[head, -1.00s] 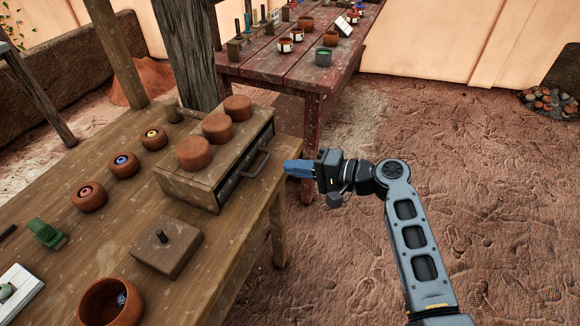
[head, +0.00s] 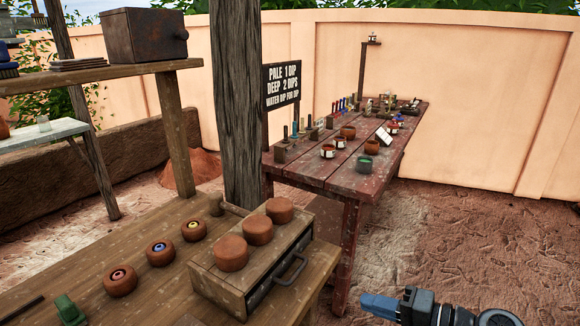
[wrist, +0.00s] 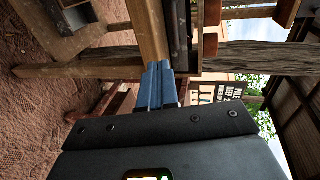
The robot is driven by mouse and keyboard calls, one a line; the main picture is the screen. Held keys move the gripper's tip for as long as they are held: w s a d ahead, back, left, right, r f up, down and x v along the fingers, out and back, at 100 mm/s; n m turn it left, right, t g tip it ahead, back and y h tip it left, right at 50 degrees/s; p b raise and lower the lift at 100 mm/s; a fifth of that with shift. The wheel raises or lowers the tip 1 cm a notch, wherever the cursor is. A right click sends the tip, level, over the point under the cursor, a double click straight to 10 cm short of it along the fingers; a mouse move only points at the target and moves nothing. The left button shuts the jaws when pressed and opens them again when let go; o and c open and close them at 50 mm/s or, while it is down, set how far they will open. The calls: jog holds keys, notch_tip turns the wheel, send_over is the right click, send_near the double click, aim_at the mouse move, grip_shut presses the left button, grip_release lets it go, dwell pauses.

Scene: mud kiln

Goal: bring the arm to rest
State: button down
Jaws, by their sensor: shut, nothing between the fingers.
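My gripper (head: 380,306) is at the bottom right of the head view, its blue fingers together with nothing between them. It hangs in the air to the right of the wooden bench, apart from the drawer box (head: 225,285) and its handle. The blue fingers (wrist: 157,85) also show closed in the wrist view, which is turned on its side. Most of my arm lies below the head view's lower edge.
The near bench (head: 150,295) carries the drawer box with three clay lids (head: 258,230), several small bowls (head: 160,253) and a green object (head: 69,310). A red table (head: 310,170) with pots stands behind, by a wooden post (head: 236,110). Bare ground (head: 480,240) lies at right.

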jog(key=s+d+f+t+h, duration=0.15)
jog(key=s+f+h, duration=0.4)
jog(key=s, duration=0.65)
jog(key=s+d+f+h, duration=0.2)
jog(key=s+f+h, duration=0.3)
jog(key=s, duration=0.7)
jog(key=s+a+r+n+t+h, duration=0.1)
jog(key=s+r+n+t, duration=0.3)
jog(key=s+r, duration=1.3)
notch_tip(320, 180, up, 2)
jog(key=n, duration=0.3)
jog(key=shift+a, duration=0.25)
jog(key=shift+s, duration=0.1)
